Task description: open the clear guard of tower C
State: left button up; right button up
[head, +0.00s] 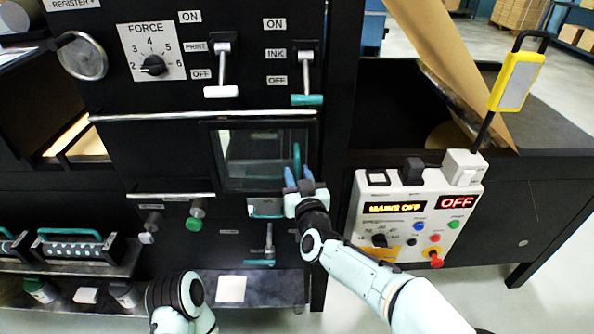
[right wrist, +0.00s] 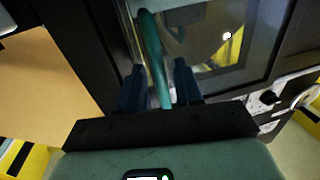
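The clear guard (head: 250,160) is a dark-framed see-through pane on the front of the black machine and looks closed in the head view. It also shows in the right wrist view (right wrist: 215,35). Its upright teal handle (head: 297,154) is near its right edge. My right gripper (head: 298,178) is at the handle's lower part. In the right wrist view, the handle (right wrist: 152,45) stands between the two dark blue fingers (right wrist: 160,85), with a gap visible beside it, so the gripper looks open around it. My left gripper is out of view; only part of my left arm shows. No tower letter is readable.
A control box (head: 410,215) with a red "OFF" display stands right of the guard.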

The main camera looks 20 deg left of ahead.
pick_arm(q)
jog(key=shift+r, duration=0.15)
pick_arm(e)
jog(key=shift+w+a, duration=0.3)
jog(key=shift+w, duration=0.3)
grip_shut()
jog(key=shift+s+a, duration=0.1)
